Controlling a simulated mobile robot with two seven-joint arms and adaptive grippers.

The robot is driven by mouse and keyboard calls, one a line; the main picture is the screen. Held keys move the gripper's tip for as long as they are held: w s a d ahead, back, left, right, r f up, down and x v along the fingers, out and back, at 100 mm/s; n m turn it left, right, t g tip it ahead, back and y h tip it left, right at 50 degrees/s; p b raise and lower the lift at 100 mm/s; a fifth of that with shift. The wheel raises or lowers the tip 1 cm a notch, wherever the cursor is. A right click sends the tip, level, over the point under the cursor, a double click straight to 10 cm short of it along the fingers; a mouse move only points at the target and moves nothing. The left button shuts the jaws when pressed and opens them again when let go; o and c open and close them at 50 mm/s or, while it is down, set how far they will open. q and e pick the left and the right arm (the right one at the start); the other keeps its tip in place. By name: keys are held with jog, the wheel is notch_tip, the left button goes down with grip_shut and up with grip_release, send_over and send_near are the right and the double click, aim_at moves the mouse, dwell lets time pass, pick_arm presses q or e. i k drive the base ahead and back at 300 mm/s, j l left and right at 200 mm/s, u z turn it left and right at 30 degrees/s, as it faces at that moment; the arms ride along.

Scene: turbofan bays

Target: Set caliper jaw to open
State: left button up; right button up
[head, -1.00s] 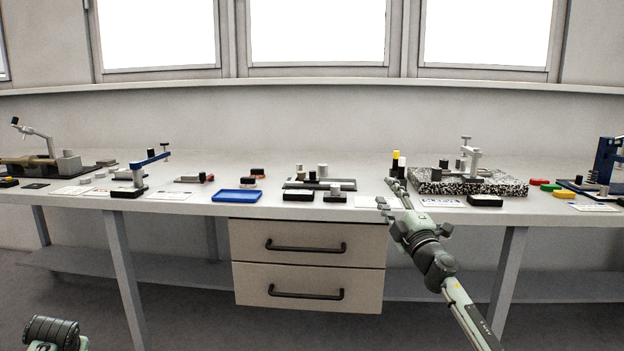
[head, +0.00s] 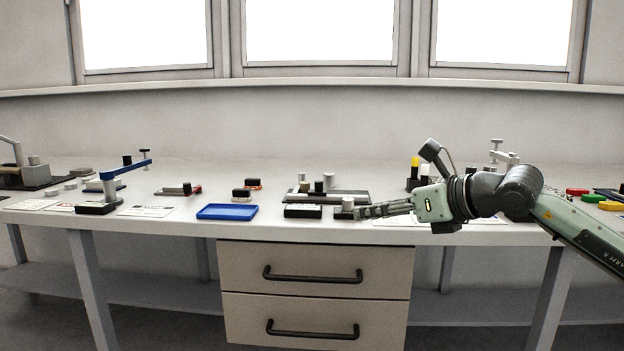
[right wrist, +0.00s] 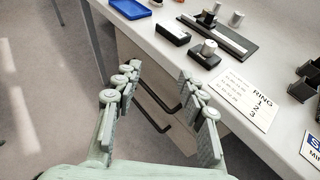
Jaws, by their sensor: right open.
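A long dark fixture with a grey bar and short upright knobs, perhaps the caliper (head: 352,196), lies on the bench; it also shows in the right wrist view (right wrist: 237,42). I cannot tell its jaw setting. In front of it are a black block (head: 303,212) and a small dark block with a pale cylinder (right wrist: 207,57). My right gripper (head: 360,212) points left at the bench's front edge, near the small block in the head view. In the right wrist view the fingers (right wrist: 157,82) are apart with nothing between them. My left gripper is out of view.
A blue tray (head: 227,212) lies left of the fixture. A "RING" card (right wrist: 246,98) lies right of it. A blue-armed stand (head: 125,172) is farther left. Black holders with yellow and white tops (head: 415,170) stand behind my right arm. Drawers (head: 313,270) sit below the bench.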

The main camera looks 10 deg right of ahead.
aim_at(317, 190)
jog(key=i, duration=0.95)
